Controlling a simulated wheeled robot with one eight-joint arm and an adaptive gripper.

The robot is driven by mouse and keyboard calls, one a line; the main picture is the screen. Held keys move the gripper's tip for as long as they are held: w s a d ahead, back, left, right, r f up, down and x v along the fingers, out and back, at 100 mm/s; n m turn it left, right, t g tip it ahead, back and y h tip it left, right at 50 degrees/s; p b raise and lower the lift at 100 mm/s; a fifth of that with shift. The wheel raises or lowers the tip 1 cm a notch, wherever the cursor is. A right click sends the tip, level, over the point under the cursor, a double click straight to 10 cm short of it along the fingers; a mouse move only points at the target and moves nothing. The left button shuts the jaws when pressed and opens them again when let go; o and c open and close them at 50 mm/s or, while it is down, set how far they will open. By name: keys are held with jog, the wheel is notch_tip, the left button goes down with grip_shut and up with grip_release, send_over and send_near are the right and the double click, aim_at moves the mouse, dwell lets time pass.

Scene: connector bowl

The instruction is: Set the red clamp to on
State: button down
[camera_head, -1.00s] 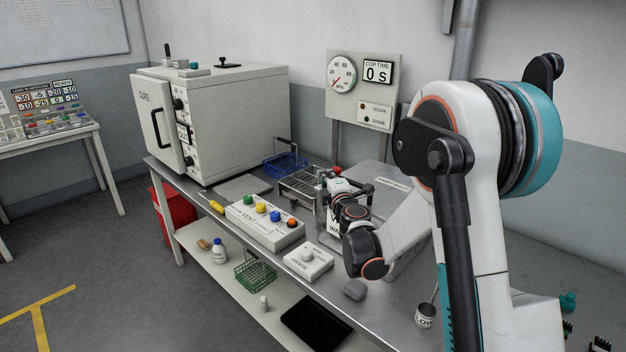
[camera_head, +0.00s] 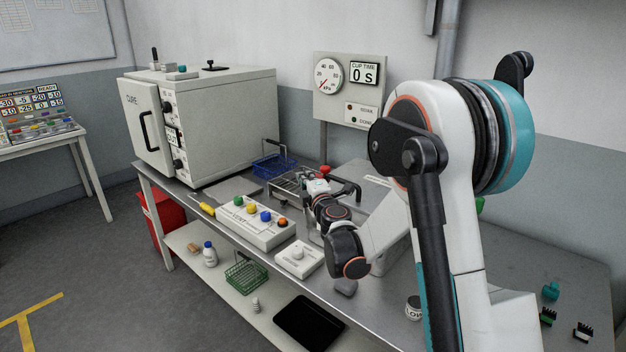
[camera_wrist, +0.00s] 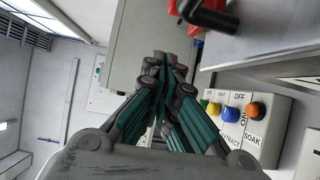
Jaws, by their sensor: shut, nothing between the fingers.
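The red clamp (camera_head: 325,169) shows as a small red piece with a black bar handle (camera_head: 347,184) beside it, on the bench just behind my gripper. In the wrist view the red clamp (camera_wrist: 190,12) and its black handle (camera_wrist: 210,15) are at the top, cut off by the frame edge. My gripper (camera_head: 312,181) is in front of and slightly left of the clamp in the head view. In the wrist view its teal fingers (camera_wrist: 168,60) are shut with nothing between them, apart from the clamp. The clamp's base is partly hidden.
A white panel with coloured knobs (camera_head: 258,226) lies left of my gripper; it also shows in the wrist view (camera_wrist: 275,120). A wire basket (camera_head: 285,183), a blue basket (camera_head: 270,167) and the cure oven (camera_head: 225,120) stand behind.

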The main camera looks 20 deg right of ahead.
jog(key=s+p, duration=0.2)
jog(key=s, duration=0.8)
jog(key=s+d+r+m+g+h, duration=0.45)
jog(key=s+r+m, duration=0.45)
jog(key=s+m, duration=0.3)
jog(key=s+a+f+m+g+y, duration=0.1)
jog(key=s+a+f+m+g, duration=0.1)
jog(key=s, duration=0.6)
jog(key=s+a+f+m+g+y, duration=0.2)
jog(key=s+a+f, duration=0.1)
jog(key=s, duration=0.5)
jog(key=s+a+f+m+g+y, duration=0.2)
jog(key=s+a+f, duration=0.1)
jog(key=s+a, duration=0.2)
jog(key=s, duration=0.2)
jog(key=shift+s+f, duration=0.15)
jog(key=shift+s, duration=0.25)
